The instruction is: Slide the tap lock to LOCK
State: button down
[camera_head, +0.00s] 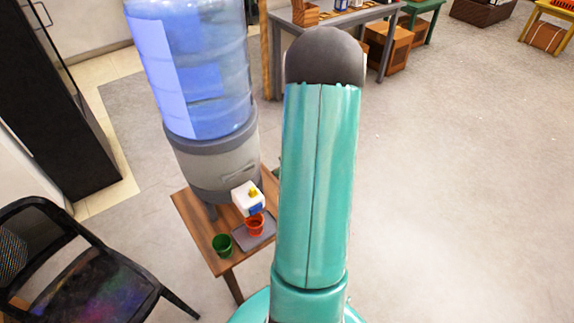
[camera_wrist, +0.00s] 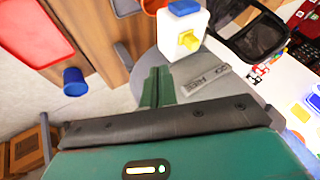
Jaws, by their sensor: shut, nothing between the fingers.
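The tap (camera_head: 243,199) is a white box on the front of the grey water dispenser (camera_head: 205,160). It has a yellow lock piece (camera_head: 253,190) and a blue part at its lower end. In the wrist view the white tap (camera_wrist: 255,38) is near the top, with the yellow lock piece (camera_wrist: 189,41) on its face and the blue part (camera_wrist: 184,7) above. My gripper (camera_wrist: 155,72) is shut and empty, its green fingers beside the tap's left side in that view, apparently apart from it. My gripper is not seen in the head view. The lock's exact setting is unclear.
A red cup (camera_head: 255,224) stands on a grey tray (camera_head: 262,238) below the tap. A green cup (camera_head: 222,244) stands on the small wooden table (camera_head: 190,215). A black chair (camera_head: 85,270) is at lower left. The floor at right is open.

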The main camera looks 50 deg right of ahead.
aim_at(251, 190)
jog(key=w+a+f, duration=0.3)
jog(key=a, duration=0.2)
jog(key=shift+w+a+f, duration=0.2)
jog(key=shift+w+f, duration=0.05)
jog(key=shift+f, duration=0.05)
jog(key=shift+w+a, duration=0.3)
jog(key=shift+a, duration=0.6)
jog(key=shift+w+a, duration=0.25)
jog(key=shift+a, duration=0.65)
